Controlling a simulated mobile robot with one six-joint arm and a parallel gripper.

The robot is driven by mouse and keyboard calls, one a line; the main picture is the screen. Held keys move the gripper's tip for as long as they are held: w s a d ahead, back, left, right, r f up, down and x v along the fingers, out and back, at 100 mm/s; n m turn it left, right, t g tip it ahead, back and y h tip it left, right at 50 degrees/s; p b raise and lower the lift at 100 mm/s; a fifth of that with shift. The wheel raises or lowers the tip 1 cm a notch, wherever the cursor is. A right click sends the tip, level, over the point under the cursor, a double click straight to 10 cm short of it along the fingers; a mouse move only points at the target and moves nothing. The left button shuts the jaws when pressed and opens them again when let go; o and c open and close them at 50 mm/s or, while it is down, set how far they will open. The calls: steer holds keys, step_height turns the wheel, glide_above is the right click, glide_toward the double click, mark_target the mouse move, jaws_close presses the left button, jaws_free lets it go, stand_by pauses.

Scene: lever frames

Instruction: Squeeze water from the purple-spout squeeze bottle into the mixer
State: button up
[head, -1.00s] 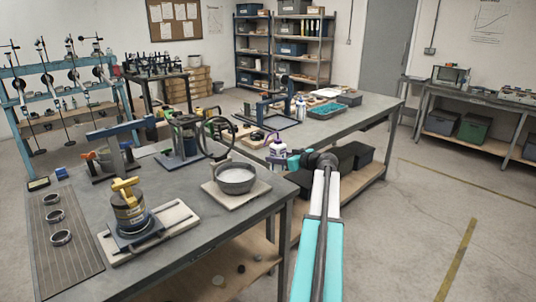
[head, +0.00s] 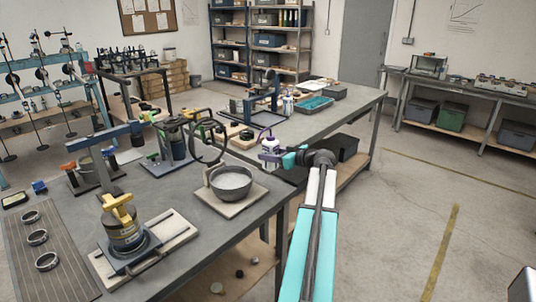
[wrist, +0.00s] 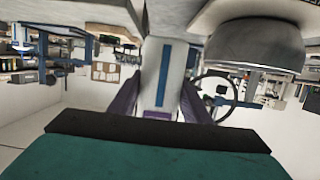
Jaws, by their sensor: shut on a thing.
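The squeeze bottle (head: 268,158), white with a purple spout, is held about upright just beyond and right of the grey bowl. My gripper (head: 286,158) is shut on it from the right. In the wrist view, the pale bottle (wrist: 163,75) with a blue stripe stands between purple parts; the picture is upside down. The mixer appears to be the grey round bowl (head: 231,190), with pale grey contents, on a light board. The bowl (wrist: 255,45) also shows at upper right in the wrist view. I cannot see any water coming out.
A yellow-topped device (head: 122,222) stands left of the bowl, near several metal rings on a ribbed mat (head: 60,285). A black hoop on a stand (head: 207,140) rises behind the bowl. A second bench (head: 345,98) lies beyond. Floor at right is open.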

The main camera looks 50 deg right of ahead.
steer(key=shift+w+a, duration=0.2)
steer(key=shift+w, duration=0.05)
steer(key=shift+w+a+f+p, duration=0.3)
steer(key=shift+w+a, duration=0.2)
steer(key=shift+a, duration=0.15)
steer(key=shift+w+a+f+p, duration=0.35)
steer(key=shift+w+a, duration=0.2)
steer(key=shift+a, duration=0.05)
steer(key=shift+w+a+f+p, duration=0.3)
steer(key=shift+w+a, duration=0.2)
steer(key=shift+a, duration=0.15)
steer(key=shift+c, duration=0.2)
steer(key=c, duration=0.3)
stand_by(5.3)
